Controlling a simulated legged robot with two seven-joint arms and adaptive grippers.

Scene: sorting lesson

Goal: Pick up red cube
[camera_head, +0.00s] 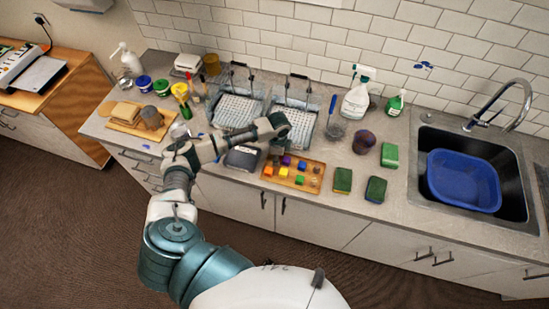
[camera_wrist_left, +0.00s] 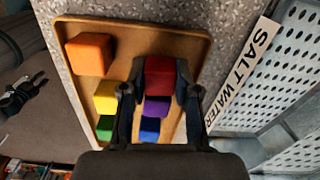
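In the left wrist view the red cube (camera_wrist_left: 160,76) sits between the two fingers of my left gripper (camera_wrist_left: 160,88). A finger lies against each side with no gap visible. I cannot tell whether the cube is off the tray. In the head view my left gripper (camera_head: 277,147) is over the back left of the wooden tray (camera_head: 276,181), and the red cube is hidden behind it. An orange cube (camera_wrist_left: 90,53), yellow cube (camera_wrist_left: 106,97), green cube (camera_wrist_left: 104,128), purple cube (camera_wrist_left: 156,109) and blue cube (camera_wrist_left: 150,129) are on the tray. My right gripper is not in view.
Two wire-handled bins (camera_head: 235,110) stand behind the tray, and a dark box (camera_head: 243,158) is left of it. Green sponges (camera_head: 343,180), a dark cup (camera_head: 364,142) and spray bottles (camera_head: 357,98) are to the right. A sink with a blue basin (camera_head: 463,181) is farther right.

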